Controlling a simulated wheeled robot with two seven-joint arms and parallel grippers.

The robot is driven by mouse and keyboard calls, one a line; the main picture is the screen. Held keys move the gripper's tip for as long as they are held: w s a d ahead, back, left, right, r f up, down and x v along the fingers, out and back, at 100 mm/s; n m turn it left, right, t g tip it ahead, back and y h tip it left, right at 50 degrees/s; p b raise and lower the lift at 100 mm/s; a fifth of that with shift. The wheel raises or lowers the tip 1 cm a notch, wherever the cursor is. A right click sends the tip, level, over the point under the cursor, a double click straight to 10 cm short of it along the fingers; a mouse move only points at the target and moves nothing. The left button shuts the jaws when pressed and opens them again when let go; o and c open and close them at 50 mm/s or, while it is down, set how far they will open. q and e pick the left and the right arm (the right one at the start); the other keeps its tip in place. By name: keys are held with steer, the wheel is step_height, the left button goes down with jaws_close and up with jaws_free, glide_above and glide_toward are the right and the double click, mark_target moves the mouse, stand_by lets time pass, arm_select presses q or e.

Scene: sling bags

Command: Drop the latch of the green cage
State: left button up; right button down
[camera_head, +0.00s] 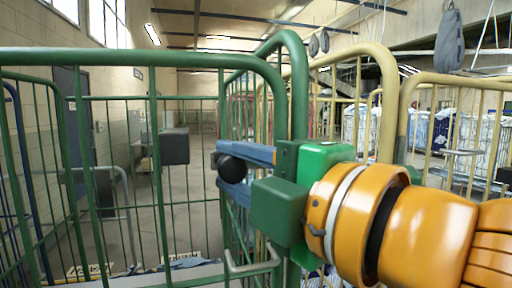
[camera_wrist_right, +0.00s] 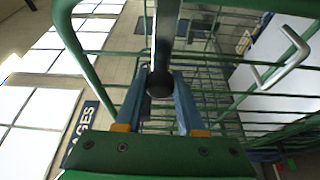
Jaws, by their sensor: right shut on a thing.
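The green cage (camera_head: 155,57) is made of green tube frames with thin vertical bars and fills the left and middle of the head view. My right gripper (camera_head: 228,164), with blue fingers on a green body, reaches in from the right at the cage's corner post. Its fingers close around a black round knob (camera_head: 231,169), which looks like the latch's end. In the right wrist view the knob (camera_wrist_right: 160,84) sits between the blue fingers (camera_wrist_right: 160,90), at the end of a grey bar (camera_wrist_right: 166,40). The fingers hide part of the latch. My left gripper is not in view.
A dark grey block (camera_head: 174,146) sits on the cage's bars left of the gripper. A bent grey handle (camera_head: 252,264) is below it. Cream cages (camera_head: 388,90) stand close on the right. A grey bag (camera_head: 450,40) hangs at upper right.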

steer(key=shift+f+n, duration=0.3)
steer(key=shift+f+g, duration=0.15)
steer(key=shift+g, duration=0.15)
steer(key=c, duration=0.5)
jaws_free()
steer(key=shift+s+d, duration=0.2)
steer(key=shift+s, duration=0.05)
steer(key=b+v, duration=0.3)
steer(key=v, duration=0.3)
steer(key=shift+s+d, duration=0.15)
steer(key=shift+s, duration=0.15)
